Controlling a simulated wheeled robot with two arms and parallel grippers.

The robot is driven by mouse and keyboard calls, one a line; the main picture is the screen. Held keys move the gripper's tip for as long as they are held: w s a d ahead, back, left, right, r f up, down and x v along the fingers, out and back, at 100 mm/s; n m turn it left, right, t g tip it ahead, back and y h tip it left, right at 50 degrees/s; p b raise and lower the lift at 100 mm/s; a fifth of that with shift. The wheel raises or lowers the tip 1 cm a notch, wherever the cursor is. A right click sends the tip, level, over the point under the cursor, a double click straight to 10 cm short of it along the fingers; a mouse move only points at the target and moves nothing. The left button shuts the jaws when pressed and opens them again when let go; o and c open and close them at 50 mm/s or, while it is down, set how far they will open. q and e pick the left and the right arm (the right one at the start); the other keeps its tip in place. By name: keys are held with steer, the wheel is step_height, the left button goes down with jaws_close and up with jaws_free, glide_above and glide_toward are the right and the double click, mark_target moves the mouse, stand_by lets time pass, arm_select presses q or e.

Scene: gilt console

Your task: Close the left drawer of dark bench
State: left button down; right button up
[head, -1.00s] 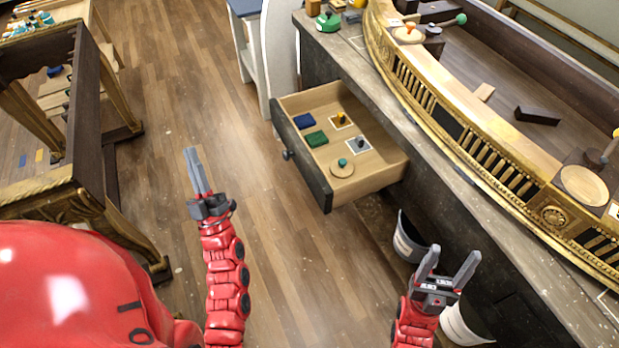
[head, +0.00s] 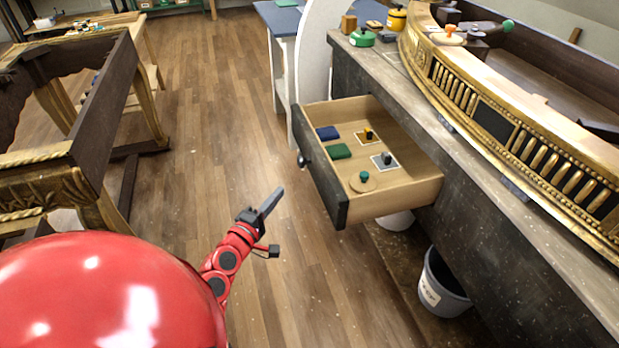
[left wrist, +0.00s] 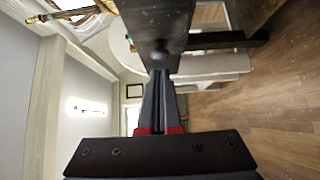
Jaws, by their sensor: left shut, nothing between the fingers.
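The left drawer (head: 405,193) of the dark bench (head: 490,195) is pulled out. Its dark front (head: 328,182) has a round knob (head: 303,158). In the left wrist view the dark front (left wrist: 155,22) and its knob (left wrist: 160,56) show just beyond my fingertips. My left gripper (head: 272,200) is shut and empty. It is left of and below the drawer front in the head view, apart from it. In the left wrist view my left fingers (left wrist: 160,90) are together, pointing at the knob. My right gripper is out of view.
The drawer holds a blue block (head: 327,132), a green block (head: 339,151) and small knobbed pieces. A grey bucket (head: 443,283) stands below the bench. A gilt-legged table frame (head: 100,130) is at left. The wooden floor before the drawer is clear.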

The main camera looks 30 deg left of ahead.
arm_select(q)
glide_toward(314, 168)
steer(key=w+a, duration=0.3)
steer(key=shift+w+a, duration=0.1)
steer(key=shift+a, duration=0.25)
steer(key=shift+w+d+p, duration=0.4)
steer(key=shift+w+d, duration=0.2)
steer(key=shift+w, duration=0.25)
steer(key=shift+w+d+p, duration=0.35)
steer(key=shift+w+d, duration=0.25)
steer(key=shift+w, duration=0.25)
steer(key=shift+w+d+r, duration=0.1)
steer(key=shift+w+d, duration=0.4)
steer(key=w+d+p, duration=0.1)
steer(key=w+d, duration=0.7)
steer(key=w, duration=0.1)
steer(key=shift+w+p, duration=0.1)
steer(key=shift+p, duration=0.3)
steer(key=w+d+b, duration=0.1)
steer(key=w+d, duration=0.2)
steer(key=w+d+b, duration=0.1)
steer(key=w+d, duration=0.2)
steer(key=w, duration=0.1)
steer(key=w+d+b, duration=0.1)
steer(key=w+d, duration=0.2)
steer(key=shift+w, duration=0.3)
steer(key=shift+w+d, duration=0.3)
steer(key=shift+w, duration=0.1)
steer(key=shift+r, duration=0.1)
